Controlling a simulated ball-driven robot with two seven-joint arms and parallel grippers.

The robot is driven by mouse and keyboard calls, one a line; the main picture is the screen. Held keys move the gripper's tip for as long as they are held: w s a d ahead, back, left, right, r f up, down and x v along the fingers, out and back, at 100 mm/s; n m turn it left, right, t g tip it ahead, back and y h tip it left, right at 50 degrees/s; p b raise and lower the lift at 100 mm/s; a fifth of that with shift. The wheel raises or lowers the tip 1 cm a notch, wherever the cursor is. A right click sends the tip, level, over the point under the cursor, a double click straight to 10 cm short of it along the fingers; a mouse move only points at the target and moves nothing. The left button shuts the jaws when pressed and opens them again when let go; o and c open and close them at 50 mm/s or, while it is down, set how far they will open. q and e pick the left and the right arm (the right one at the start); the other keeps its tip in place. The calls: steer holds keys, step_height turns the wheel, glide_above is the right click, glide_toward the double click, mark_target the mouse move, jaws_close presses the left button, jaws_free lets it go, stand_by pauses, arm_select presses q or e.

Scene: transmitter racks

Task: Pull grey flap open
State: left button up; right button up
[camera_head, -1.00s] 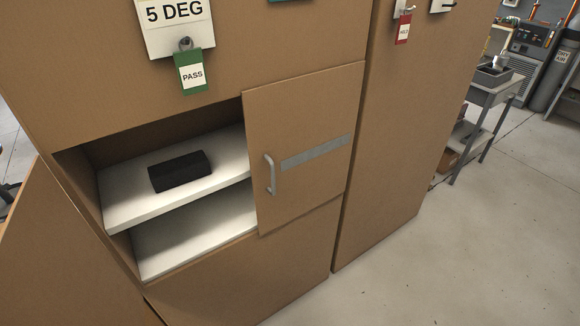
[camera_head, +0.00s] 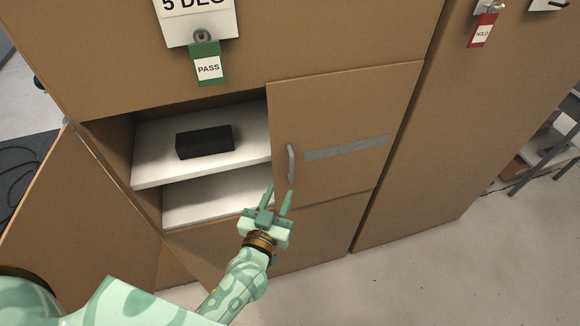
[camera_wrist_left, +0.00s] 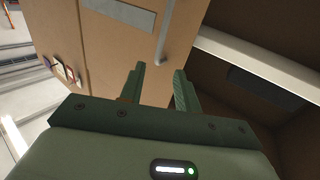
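The flap (camera_head: 345,110) is a brown cabinet door with a grey stripe (camera_head: 348,148) across it and a pale grey bar handle (camera_head: 291,163) near its left edge. It covers the right part of the cabinet opening and looks shut. My left gripper (camera_head: 279,193) is just below the handle, with its two fingers apart and nothing between them. In the left wrist view the fingers (camera_wrist_left: 159,72) point toward the handle (camera_wrist_left: 161,40), whose end lies roughly in line with the gap. I cannot tell whether they touch. The right gripper is out of view.
Left of the flap the cabinet is open, with a black box (camera_head: 204,141) on the upper white shelf (camera_head: 150,165). A brown door (camera_head: 85,215) stands swung open at the left. A green PASS tag (camera_head: 207,65) hangs above. Floor at right (camera_head: 430,280) is clear.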

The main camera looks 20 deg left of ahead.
mark_target(291, 165)
arm_select(q)
steer(key=w+b, duration=0.1)
steer(key=w, duration=0.8)
steer(key=shift+w, duration=0.35)
steer(key=shift+c, duration=0.3)
steer(key=shift+s, duration=0.1)
jaws_close()
